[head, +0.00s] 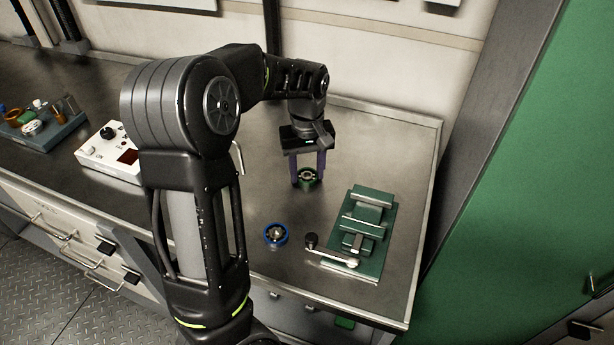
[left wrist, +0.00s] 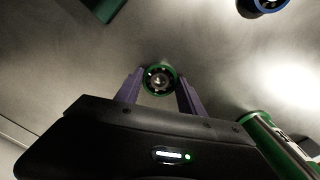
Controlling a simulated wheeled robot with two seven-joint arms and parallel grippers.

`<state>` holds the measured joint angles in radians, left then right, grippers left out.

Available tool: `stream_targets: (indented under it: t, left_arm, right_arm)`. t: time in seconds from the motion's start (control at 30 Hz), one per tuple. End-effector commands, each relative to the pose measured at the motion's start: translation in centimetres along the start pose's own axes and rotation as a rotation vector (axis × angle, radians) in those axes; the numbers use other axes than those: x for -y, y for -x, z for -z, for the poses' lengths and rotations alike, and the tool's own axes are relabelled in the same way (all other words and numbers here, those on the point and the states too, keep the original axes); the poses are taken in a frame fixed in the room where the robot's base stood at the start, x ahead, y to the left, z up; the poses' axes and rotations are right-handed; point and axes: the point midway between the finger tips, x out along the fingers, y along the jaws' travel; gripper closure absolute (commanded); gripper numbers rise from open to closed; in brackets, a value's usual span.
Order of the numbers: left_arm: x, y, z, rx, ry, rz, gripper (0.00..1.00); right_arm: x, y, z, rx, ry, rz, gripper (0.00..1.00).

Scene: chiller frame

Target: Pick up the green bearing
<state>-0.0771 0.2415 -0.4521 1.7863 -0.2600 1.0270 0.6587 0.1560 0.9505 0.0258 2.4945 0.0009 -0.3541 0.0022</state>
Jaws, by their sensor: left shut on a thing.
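The green bearing (head: 307,178) is a ring with a dark and metallic centre, over the right part of the metal bench in the head view. My left gripper (head: 308,180) reaches down from above, its two purple fingers on either side of the bearing. In the left wrist view the green bearing (left wrist: 159,79) sits between the tips of the purple fingers (left wrist: 160,88), which are shut on it. I cannot tell whether it touches the bench. My right gripper does not show.
A blue bearing (head: 275,235) lies on the bench in front. A green vise-like fixture (head: 371,262) with a crank handle stands to the right. A white control box (head: 106,151) and a tray (head: 42,137) of small parts are at left. A wall rises behind.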

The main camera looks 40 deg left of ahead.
Motion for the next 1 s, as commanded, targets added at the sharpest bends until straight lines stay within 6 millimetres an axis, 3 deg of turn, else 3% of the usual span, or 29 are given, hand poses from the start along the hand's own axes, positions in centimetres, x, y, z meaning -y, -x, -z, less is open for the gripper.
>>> stream_targets:
  t: [0.33, 0.73, 1.0]
  left_arm:
    - [-0.1, 1.1, 0.1, -0.002, 0.0, -0.002, 1.0]
    - [-0.1, 8.3, 0.1, -0.003, -0.001, -0.003, 1.0]
    - [0.0, 10.1, 0.0, 0.0, 0.0, 0.001, 1.0]
  right_arm:
    - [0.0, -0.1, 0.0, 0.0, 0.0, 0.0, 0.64]
    - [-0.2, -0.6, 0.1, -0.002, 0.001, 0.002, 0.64]
    - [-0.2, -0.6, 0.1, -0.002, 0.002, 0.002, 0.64]
